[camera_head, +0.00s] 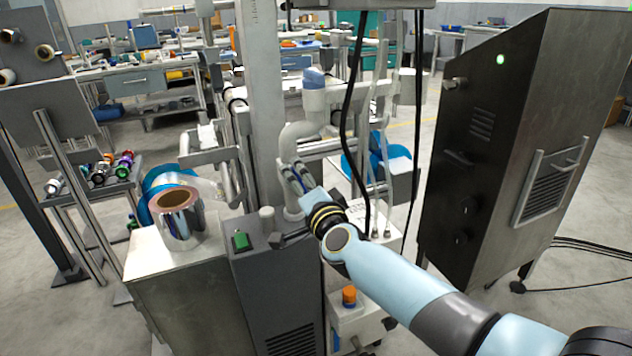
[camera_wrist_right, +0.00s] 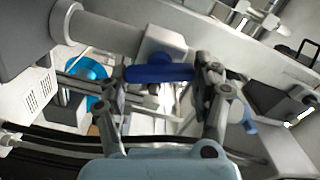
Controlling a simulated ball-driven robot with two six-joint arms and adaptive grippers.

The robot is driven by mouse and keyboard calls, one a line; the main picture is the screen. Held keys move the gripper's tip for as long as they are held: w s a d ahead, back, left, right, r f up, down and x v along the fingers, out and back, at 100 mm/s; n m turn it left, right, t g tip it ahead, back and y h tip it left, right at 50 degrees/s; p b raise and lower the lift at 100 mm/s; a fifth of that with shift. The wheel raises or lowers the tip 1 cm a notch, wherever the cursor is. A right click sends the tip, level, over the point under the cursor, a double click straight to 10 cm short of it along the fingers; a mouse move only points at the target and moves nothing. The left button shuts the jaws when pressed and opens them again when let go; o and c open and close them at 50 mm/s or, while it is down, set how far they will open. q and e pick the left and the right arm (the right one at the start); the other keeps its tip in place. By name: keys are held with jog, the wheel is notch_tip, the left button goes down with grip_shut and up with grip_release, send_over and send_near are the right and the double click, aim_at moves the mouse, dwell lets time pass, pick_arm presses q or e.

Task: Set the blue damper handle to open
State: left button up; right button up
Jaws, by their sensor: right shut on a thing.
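The blue damper handle (camera_wrist_right: 158,73) is a short blue bar in the wrist view. It lies nearly level across the picture, in front of a pale block on a grey pipe (camera_wrist_right: 110,32). My right gripper (camera_wrist_right: 162,82) has one finger at each end of the bar and is shut on it. In the head view my right gripper (camera_head: 291,172) is at the pale curved pipe (camera_head: 296,135) near the machine's column. The handle cannot be made out clearly there, behind the fingers. My left gripper is not in view.
A dark cabinet (camera_head: 500,130) stands to the right of my right arm. A foil roll (camera_head: 176,215) stands on a metal box at left. A grey console (camera_head: 270,275) with a green button is below the gripper. Black cables (camera_head: 350,110) hang close beside my right wrist.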

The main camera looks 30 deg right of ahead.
jog(key=shift+m, duration=2.2)
jog(key=shift+r, duration=0.1)
jog(key=o, duration=1.2)
jog(key=shift+a, duration=0.15)
jog(key=v, duration=1.2)
jog(key=shift+r, duration=0.1)
